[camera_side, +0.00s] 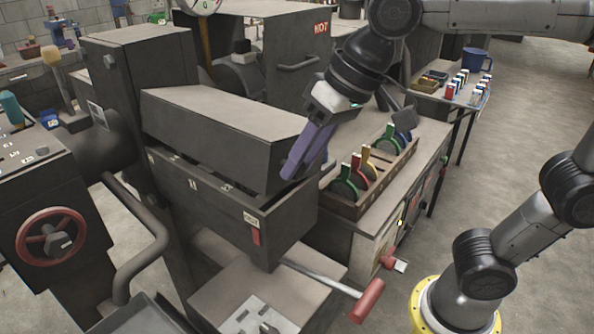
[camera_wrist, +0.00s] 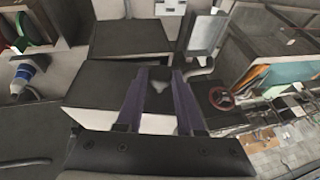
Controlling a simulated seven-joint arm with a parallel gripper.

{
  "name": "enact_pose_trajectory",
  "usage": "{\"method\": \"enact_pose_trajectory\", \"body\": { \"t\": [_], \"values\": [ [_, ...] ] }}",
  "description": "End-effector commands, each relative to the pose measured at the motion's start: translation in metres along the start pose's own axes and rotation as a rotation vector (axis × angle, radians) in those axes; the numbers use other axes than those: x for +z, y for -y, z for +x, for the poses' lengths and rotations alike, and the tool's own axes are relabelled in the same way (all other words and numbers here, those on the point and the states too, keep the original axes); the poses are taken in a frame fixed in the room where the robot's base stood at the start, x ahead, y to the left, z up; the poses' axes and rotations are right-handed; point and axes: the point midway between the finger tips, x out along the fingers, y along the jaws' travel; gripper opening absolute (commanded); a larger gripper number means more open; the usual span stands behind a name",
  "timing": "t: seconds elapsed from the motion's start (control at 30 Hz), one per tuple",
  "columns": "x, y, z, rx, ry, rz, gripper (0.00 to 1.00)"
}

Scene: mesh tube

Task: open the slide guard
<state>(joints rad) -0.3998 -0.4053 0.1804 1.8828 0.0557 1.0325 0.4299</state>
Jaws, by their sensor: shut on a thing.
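The slide guard looks to be the long dark box-shaped cover (camera_side: 215,135) on top of a dark lower housing (camera_side: 215,205) in the side view. A narrow gap shows between cover and housing. My gripper (camera_side: 290,172) has purple fingers that reach down at the cover's right end. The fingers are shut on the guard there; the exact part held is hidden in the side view. In the wrist view my gripper (camera_wrist: 158,75) shows both purple fingers with a small pale piece between them, over dark box surfaces.
A wooden rack (camera_side: 345,205) with coloured wheels stands right of the housing. A red-handled lever (camera_side: 368,300) sticks out below. A red handwheel (camera_side: 50,240) and a bent pipe (camera_side: 140,240) are at left. Another arm-like unit (camera_side: 480,265) stands at lower right. Floor shows at right.

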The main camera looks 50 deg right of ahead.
Motion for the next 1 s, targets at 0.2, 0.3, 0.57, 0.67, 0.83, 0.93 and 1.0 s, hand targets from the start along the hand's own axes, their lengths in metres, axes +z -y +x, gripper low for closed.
{"method": "enact_pose_trajectory", "body": {
  "t": [0.2, 0.3, 0.57, 0.67, 0.83, 0.93, 1.0],
  "values": [
    [-0.009, -0.014, -0.019, -0.138, -0.01, 0.069, 0.0],
    [-0.012, -0.02, -0.026, -0.2, -0.011, 0.095, 0.0],
    [-0.018, -0.038, -0.042, -0.366, -0.008, 0.161, 0.0],
    [-0.02, -0.046, -0.047, -0.431, -0.008, 0.187, 0.0],
    [-0.023, -0.06, -0.054, -0.543, -0.006, 0.232, 0.0],
    [-0.025, -0.07, -0.059, -0.614, -0.006, 0.26, 0.0],
    [-0.026, -0.077, -0.061, -0.667, -0.006, 0.282, 0.0]
  ]
}}
